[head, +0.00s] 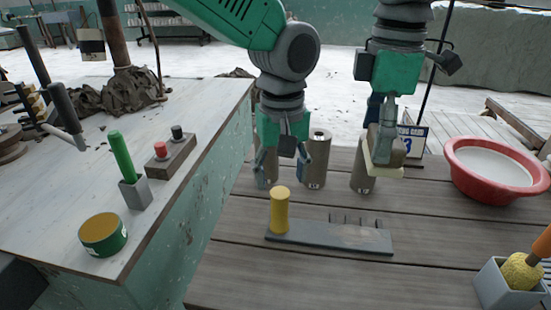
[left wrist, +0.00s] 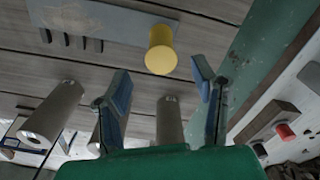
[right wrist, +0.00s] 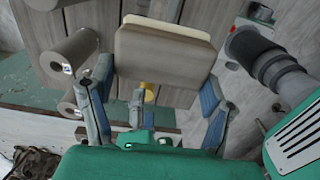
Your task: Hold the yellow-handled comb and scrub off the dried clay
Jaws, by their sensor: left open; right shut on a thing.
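The comb lies flat on the wooden table; its upright yellow handle (head: 280,209) stands at the left end of a grey plate (head: 325,235) with several dark teeth along the far edge. A paler brownish patch, perhaps dried clay, shows on the plate's right part. My left gripper (head: 283,165) is open and empty, above and behind the handle; the left wrist view shows the handle (left wrist: 162,50) just beyond its spread fingers (left wrist: 165,85). My right gripper (head: 385,135) is shut on a brown block with a cream face (right wrist: 165,55), held above the table behind the plate's right end.
Several metal cylinders (head: 317,160) stand behind the comb, close to both grippers. A red-rimmed white basin (head: 470,180) is at the right. A grey holder (head: 492,287) with an orange-handled yellow sponge is front right. A workbench (head: 60,215) with tins and tools borders the left.

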